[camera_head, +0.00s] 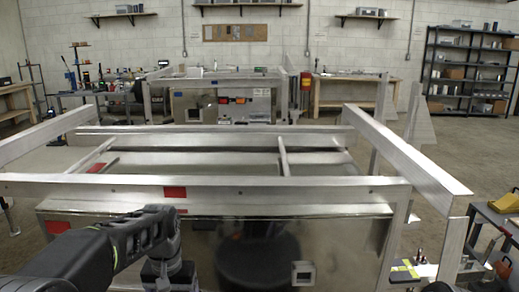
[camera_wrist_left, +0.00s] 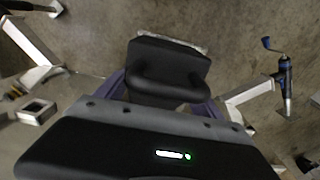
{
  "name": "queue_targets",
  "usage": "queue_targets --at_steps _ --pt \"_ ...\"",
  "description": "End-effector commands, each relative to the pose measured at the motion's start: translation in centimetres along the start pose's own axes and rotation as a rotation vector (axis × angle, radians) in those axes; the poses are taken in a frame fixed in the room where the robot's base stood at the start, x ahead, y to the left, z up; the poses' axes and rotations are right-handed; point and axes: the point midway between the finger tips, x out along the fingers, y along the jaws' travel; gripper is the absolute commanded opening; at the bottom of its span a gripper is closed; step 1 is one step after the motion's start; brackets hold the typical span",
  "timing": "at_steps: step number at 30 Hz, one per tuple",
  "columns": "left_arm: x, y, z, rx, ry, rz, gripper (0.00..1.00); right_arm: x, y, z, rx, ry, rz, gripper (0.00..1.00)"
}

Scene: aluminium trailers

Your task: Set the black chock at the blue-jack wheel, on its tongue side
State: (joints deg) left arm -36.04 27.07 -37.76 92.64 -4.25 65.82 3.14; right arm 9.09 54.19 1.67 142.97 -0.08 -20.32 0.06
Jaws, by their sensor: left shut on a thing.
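In the left wrist view my left gripper (camera_wrist_left: 163,92) is shut on a black chock (camera_wrist_left: 165,58), a dark rounded block with a pale strip along its far edge. The chock is held over the bare concrete floor; its height above it is hard to tell. My right gripper is in neither view.
An aluminium trailer frame (camera_head: 240,186) with raised rails fills the middle of the head view, close in front. A second trailer (camera_head: 215,101) stands behind. A cart with a yellow item (camera_head: 505,207) is at the right edge. Open floor lies to the right.

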Motion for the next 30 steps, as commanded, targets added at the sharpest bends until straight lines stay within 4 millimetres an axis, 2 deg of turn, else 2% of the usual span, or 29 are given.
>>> queue_targets --at_steps 1,5,15,18,21,24,30 --pt "1.6 0.0 0.0 0.0 0.0 0.0 0.04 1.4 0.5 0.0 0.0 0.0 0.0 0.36" --pt "5.4 0.0 0.0 0.0 0.0 0.0 0.04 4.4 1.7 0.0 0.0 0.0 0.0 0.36" --pt "19.5 0.0 0.0 0.001 -0.001 0.0 0.04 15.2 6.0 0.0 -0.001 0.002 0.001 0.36" --pt "22.8 0.0 0.0 0.001 0.0 0.001 0.04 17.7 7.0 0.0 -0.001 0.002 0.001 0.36" --pt "25.2 0.0 0.0 0.001 0.002 0.001 0.04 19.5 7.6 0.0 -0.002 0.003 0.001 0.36" --pt "26.5 0.0 0.0 0.001 0.001 0.002 0.04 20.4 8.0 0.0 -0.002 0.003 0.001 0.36" --pt "26.9 0.0 0.1 0.001 0.001 0.002 0.04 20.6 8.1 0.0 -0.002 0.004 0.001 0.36"
